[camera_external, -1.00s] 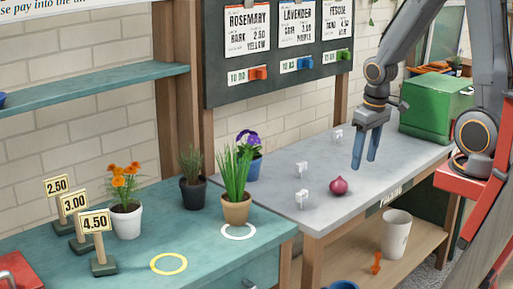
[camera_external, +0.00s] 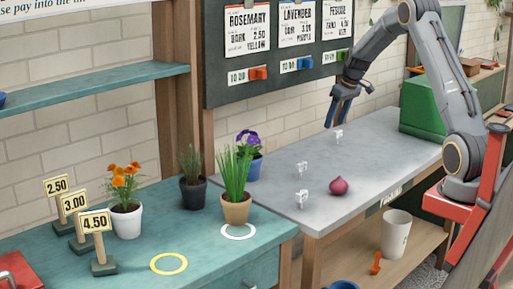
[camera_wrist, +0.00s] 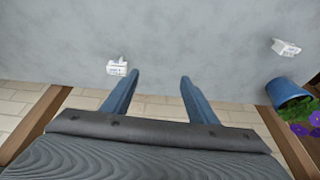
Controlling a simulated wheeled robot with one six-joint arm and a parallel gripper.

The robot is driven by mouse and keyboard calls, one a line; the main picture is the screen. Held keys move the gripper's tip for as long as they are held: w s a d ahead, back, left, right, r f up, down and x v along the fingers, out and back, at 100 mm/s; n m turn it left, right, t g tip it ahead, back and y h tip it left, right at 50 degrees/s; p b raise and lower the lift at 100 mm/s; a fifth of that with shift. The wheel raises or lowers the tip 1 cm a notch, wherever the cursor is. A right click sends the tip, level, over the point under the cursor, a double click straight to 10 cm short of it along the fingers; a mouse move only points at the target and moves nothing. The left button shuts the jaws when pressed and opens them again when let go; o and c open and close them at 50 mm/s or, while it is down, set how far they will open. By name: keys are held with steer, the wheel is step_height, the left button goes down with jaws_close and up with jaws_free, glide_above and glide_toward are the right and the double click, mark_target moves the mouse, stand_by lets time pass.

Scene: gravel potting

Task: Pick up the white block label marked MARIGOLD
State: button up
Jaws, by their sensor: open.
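Three small white block labels stand on the grey bench: a front one (camera_external: 302,199), a middle one (camera_external: 302,168) and a back one (camera_external: 338,135). Their lettering is too small to read, so I cannot tell which says MARIGOLD. My gripper (camera_external: 331,122) is above the bench's back edge near the wall, close to the back label. In the wrist view my gripper (camera_wrist: 160,76) has its blue fingers spread with nothing between them. One label (camera_wrist: 117,68) shows just left of the left fingertip, and another (camera_wrist: 286,48) lies far right.
A dark red onion-like bulb (camera_external: 339,186) sits on the grey bench (camera_external: 375,150). A purple-flowered blue pot (camera_external: 254,168) stands at its left end, also in the wrist view (camera_wrist: 287,92). A green box (camera_external: 422,108) stands at the right. The brick wall (camera_external: 288,125) bounds the back.

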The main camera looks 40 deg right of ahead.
steer(key=b, duration=0.1)
glide_toward(338, 130)
step_height(338, 130, down, 3)
steer(key=shift+t, duration=0.4)
steer(key=shift+p+x, duration=1.2)
steer(key=shift+x, duration=2.55)
steer(key=shift+a, duration=0.15)
steer(key=shift+c, duration=0.4)
steer(key=c, duration=1)
